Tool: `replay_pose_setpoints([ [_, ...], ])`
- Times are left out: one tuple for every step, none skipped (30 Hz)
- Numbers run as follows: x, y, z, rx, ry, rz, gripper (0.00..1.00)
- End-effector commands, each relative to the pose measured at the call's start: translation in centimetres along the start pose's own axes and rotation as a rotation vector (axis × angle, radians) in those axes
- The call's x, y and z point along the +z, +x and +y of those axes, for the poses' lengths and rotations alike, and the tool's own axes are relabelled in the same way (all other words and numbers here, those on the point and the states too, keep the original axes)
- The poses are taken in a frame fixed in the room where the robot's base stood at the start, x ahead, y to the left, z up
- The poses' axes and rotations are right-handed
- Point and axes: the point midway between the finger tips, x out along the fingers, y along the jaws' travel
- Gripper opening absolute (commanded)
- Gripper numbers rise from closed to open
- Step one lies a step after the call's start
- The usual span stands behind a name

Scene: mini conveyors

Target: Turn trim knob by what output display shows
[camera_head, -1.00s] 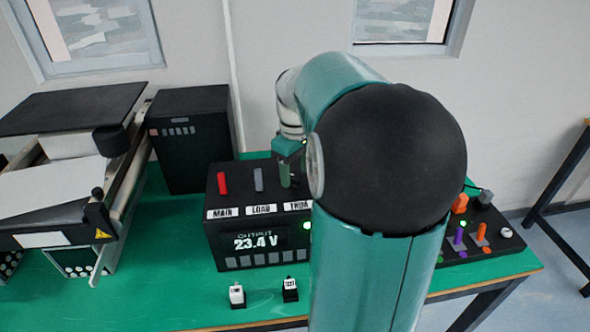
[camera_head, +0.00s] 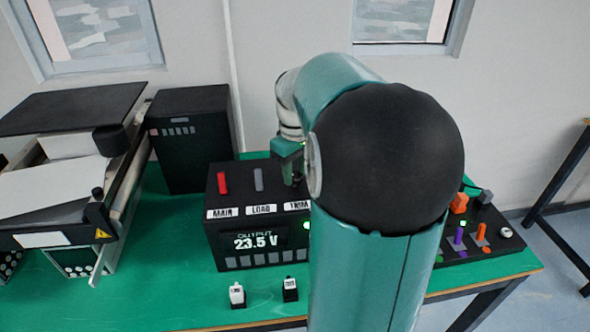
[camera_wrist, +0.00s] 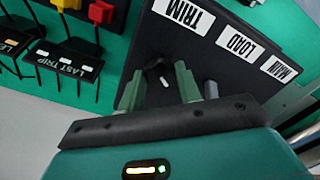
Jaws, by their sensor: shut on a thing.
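The black control box (camera_head: 212,240) stands on the green table, with MAIN, LOAD and TRIM labels on top. Its output display (camera_head: 258,240) reads 23.5 V in the head view. The trim knob (camera_wrist: 156,70) is black with a white mark and lies by the TRIM label (camera_wrist: 184,14) in the wrist view. My gripper (camera_wrist: 162,82) is shut on the trim knob, with one green finger on each side of it. In the head view my gripper (camera_head: 290,170) is at the box's top right, and my arm covers the knob there.
A red lever (camera_head: 222,183) and a grey lever (camera_head: 259,180) stand left of my gripper. Two small labelled blocks (camera_head: 237,293) (camera_head: 290,289) are in front of the box. A switch panel (camera_head: 485,242) lies to the right, a conveyor (camera_head: 50,190) to the left.

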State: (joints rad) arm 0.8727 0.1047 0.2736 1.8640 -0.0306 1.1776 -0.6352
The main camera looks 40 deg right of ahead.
Motion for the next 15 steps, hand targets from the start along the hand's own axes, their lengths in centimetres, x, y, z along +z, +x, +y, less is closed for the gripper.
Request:
replay_pose_setpoints([
  [-0.07,-0.07,-0.04,0.001,0.025,0.001,0.11],
  [-0.06,-0.07,-0.03,0.001,0.043,0.001,0.11],
  [-0.08,-0.07,-0.05,0.001,0.07,0.001,0.11],
  [-0.09,-0.07,-0.06,0.001,0.092,0.001,0.11],
  [-0.08,-0.07,-0.05,0.001,0.115,0.001,0.11],
  [-0.09,-0.08,-0.06,0.001,0.147,0.002,0.11],
  [-0.1,-0.08,-0.08,0.001,0.171,0.002,0.11],
  [-0.1,-0.08,-0.07,0.001,0.198,0.002,0.11],
  [-0.11,-0.08,-0.08,0.001,0.233,0.002,0.11],
  [-0.11,-0.08,-0.08,0.001,0.26,0.002,0.11],
  [-0.11,-0.08,-0.08,0.001,0.287,0.002,0.11],
  [-0.11,-0.09,-0.08,0.001,0.323,0.002,0.11],
  [-0.11,-0.09,-0.08,0.001,0.35,0.002,0.11],
  [-0.12,-0.09,-0.08,0.001,0.376,0.002,0.11],
  [-0.11,-0.09,-0.07,0.001,0.411,0.002,0.11],
])
